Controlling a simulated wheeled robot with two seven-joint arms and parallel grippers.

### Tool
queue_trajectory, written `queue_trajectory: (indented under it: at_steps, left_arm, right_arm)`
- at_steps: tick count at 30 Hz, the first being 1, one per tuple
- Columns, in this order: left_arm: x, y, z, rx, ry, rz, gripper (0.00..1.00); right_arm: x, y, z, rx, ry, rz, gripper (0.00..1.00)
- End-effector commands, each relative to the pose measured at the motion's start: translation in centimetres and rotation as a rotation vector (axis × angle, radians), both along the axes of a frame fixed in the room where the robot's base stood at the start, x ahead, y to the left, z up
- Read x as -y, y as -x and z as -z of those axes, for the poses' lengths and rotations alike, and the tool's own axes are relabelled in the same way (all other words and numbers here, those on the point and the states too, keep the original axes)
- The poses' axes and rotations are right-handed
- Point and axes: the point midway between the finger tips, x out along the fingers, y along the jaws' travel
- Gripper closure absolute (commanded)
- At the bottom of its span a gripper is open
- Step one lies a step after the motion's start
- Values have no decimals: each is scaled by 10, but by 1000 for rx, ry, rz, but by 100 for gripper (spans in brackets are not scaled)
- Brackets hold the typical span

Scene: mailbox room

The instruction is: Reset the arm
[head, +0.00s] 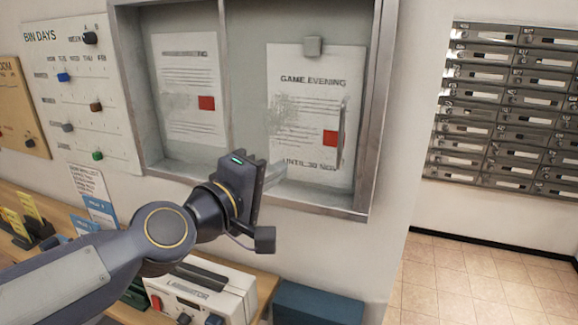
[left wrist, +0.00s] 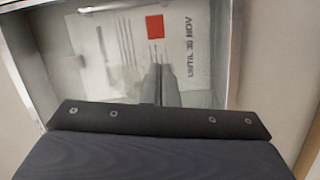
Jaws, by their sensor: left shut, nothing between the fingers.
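My left arm comes in from the left in the head view, and its gripper (head: 277,173) points at the lower part of a framed notice case (head: 379,110). Its fingers are together and hold nothing. In the left wrist view the shut fingers (left wrist: 161,84) stand in front of the "until 30 Nov" poster (left wrist: 140,50). In the head view the "Game evening" poster (head: 305,115) hangs behind a glass pane with a vertical handle (head: 341,135). I cannot tell whether the fingers touch the pane. My right gripper is in neither view.
A bin days board (head: 75,85) with coloured pegs hangs at the left. Below the arm a laminator (head: 205,292) stands on a wooden counter (head: 262,285), with a blue box (head: 318,304) beside it. Metal mailboxes (head: 505,110) line the right wall above open tiled floor (head: 480,285).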

Motion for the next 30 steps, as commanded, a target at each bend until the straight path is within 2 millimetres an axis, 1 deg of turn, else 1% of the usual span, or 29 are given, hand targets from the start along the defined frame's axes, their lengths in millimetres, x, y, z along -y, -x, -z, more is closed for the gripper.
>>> queue_trajectory:
  at_steps: [2, 5, 8, 9, 11, 12, 14, 15, 18, 19, 21, 24, 27, 30]
  left_arm:
    - [-5, 6, 3, -1, -17, 2, 100]
    - [-23, 18, 22, -10, -115, 11, 100]
    - [-52, 42, 64, -44, -302, 39, 100]
    - [-66, 56, 84, -67, -388, 57, 100]
    - [-87, 79, 117, -112, -515, 88, 100]
    - [-99, 95, 139, -147, -593, 113, 100]
    - [-116, 120, 170, -201, -695, 152, 100]
    - [-126, 137, 189, -239, -754, 181, 100]
    - [-143, 175, 227, -323, -866, 250, 100]
    - [-147, 185, 236, -345, -891, 269, 100]
    - [-154, 204, 253, -387, -934, 306, 100]
    - [-158, 220, 267, -422, -968, 341, 100]
    - [-160, 225, 271, -436, -978, 354, 100]
    - [-160, 225, 271, -436, -979, 355, 100]
  right_arm:
    - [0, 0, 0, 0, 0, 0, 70]
    - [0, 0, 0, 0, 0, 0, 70]
    - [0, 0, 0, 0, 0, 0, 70]
    - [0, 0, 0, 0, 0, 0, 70]
    - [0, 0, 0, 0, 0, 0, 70]
    - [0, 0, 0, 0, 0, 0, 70]
    - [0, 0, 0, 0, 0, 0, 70]
    - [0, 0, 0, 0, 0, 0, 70]
    - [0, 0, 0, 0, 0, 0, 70]
    - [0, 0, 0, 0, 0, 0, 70]
    - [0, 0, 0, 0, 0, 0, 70]
    - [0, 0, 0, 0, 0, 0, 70]
    - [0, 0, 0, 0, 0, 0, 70]
    - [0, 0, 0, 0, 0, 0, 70]
